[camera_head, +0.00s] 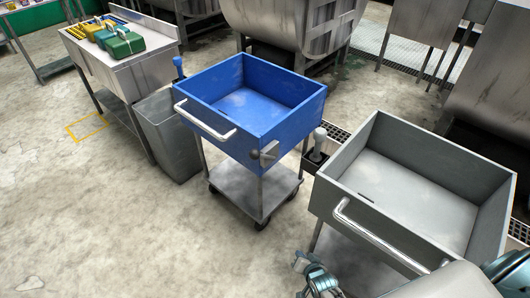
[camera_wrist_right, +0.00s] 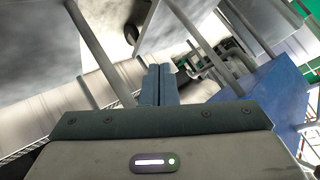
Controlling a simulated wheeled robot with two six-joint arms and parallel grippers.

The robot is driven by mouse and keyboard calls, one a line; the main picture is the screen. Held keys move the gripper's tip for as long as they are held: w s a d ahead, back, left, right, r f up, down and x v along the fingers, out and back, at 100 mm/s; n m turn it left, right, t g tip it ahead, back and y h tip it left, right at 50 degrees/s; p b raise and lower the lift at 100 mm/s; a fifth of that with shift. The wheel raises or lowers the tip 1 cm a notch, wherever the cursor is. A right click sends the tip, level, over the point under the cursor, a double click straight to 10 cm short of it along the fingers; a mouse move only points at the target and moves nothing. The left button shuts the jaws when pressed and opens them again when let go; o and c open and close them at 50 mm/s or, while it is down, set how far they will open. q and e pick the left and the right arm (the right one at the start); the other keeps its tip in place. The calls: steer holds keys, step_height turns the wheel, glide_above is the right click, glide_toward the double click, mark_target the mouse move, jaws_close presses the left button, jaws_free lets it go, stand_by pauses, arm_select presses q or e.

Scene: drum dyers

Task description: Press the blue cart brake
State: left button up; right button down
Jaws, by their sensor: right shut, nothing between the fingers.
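The blue cart (camera_head: 215,126) stands in the middle of the head view, an open tray on legs with a white handle at its left. A grey lever piece (camera_head: 267,154) sits on its front right side. A blue-topped lever (camera_head: 179,66) rises by its left back corner, and a grey-topped lever (camera_head: 319,138) stands between it and the grey cart. My right gripper (camera_head: 304,263) is low at the bottom of the head view, in front of the grey cart and apart from the blue cart. In the right wrist view its fingers (camera_wrist_right: 159,72) are together and empty. My left gripper is out of view.
The grey cart (camera_head: 345,178) stands at the right, close to my right arm. A grey bin (camera_head: 170,125) and a metal table (camera_head: 101,68) with green and yellow items are at the left. Large metal drums (camera_head: 280,25) stand behind. The floor at front left is clear.

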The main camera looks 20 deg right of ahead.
steer(key=w+a+r+m+t, duration=0.1)
steer(key=w+r+m+t, duration=0.1)
steer(key=w+r, duration=0.35)
steer(key=w+r+m+t, duration=0.1)
steer(key=w+r, duration=0.1)
steer(key=r, duration=0.6)
steer(key=w+a+r+m+t, duration=0.1)
steer(key=w+r+m+t, duration=0.1)
steer(key=w+r, duration=0.35)
steer(key=m+t+p, duration=0.1)
steer(key=m+t, duration=0.2)
steer(key=t, duration=0.1)
glide_toward(264, 156)
steer(key=s+d+r, duration=0.1)
steer(key=d+r, duration=0.2)
steer(key=r, duration=0.2)
steer(key=shift+s+d, duration=0.2)
steer(key=shift+s, duration=0.05)
steer(key=shift+w, duration=0.1)
steer(key=w+r+p, duration=0.1)
steer(key=w+p, duration=0.2)
steer(key=w, duration=0.7)
steer(key=a, duration=0.1)
steer(key=s+a, duration=0.1)
steer(key=a+f+p, duration=0.1)
steer(key=shift+s+a, duration=0.25)
steer(key=shift+a, duration=0.15)
